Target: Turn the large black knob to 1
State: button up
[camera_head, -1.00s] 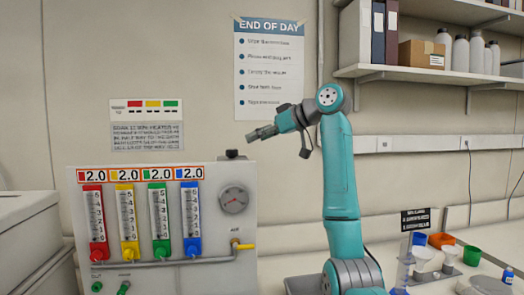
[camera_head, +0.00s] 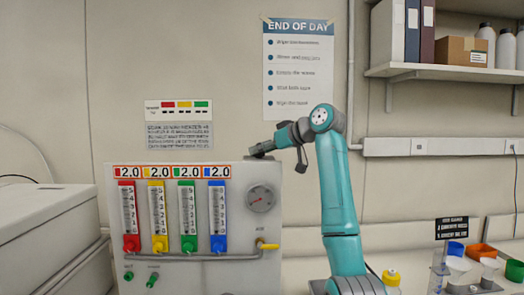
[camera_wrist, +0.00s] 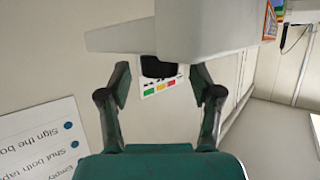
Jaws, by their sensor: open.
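A black part (camera_wrist: 158,66), which looks like the large black knob, sits on the grey flow-meter box (camera_wrist: 205,30) in the wrist view. It shows between and beyond the two fingertips of my gripper (camera_wrist: 160,80). My gripper is open, and I cannot tell whether either finger touches the knob. In the head view my gripper (camera_head: 260,151) is just above the top right of the grey box (camera_head: 291,205) and hides the knob there. No scale numbers or pointer are readable on the knob.
The box front carries several coloured flow tubes (camera_head: 188,215), a round gauge (camera_head: 260,199) and a yellow-handled valve (camera_head: 268,245). A white machine (camera_head: 45,230) stands left. A shelf (camera_head: 440,69) hangs at right above colourful containers (camera_head: 480,253).

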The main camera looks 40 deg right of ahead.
jog(key=shift+w+f, duration=0.1)
jog(key=shift+w, duration=0.15)
jog(key=shift+a, duration=0.1)
jog(key=c, duration=1.1)
jog(key=shift+c, duration=0.2)
jog(key=shift+n+y, duration=0.4)
jog(key=shift+y, duration=0.1)
jog(key=n+y, duration=0.1)
jog(key=n+g+y, duration=0.1)
jog(key=y, duration=0.1)
jog(key=shift+d+n+g, duration=0.25)
jog(key=shift+n+g, duration=0.05)
jog(key=shift+w+n+g+y, duration=0.15)
jog(key=shift+n+g+y, duration=1.15)
jog(key=shift+n+y, duration=0.3)
jog(key=shift+d+f+n+g, duration=0.1)
jog(key=shift+n+g, duration=0.4)
jog(key=shift+n, duration=0.2)
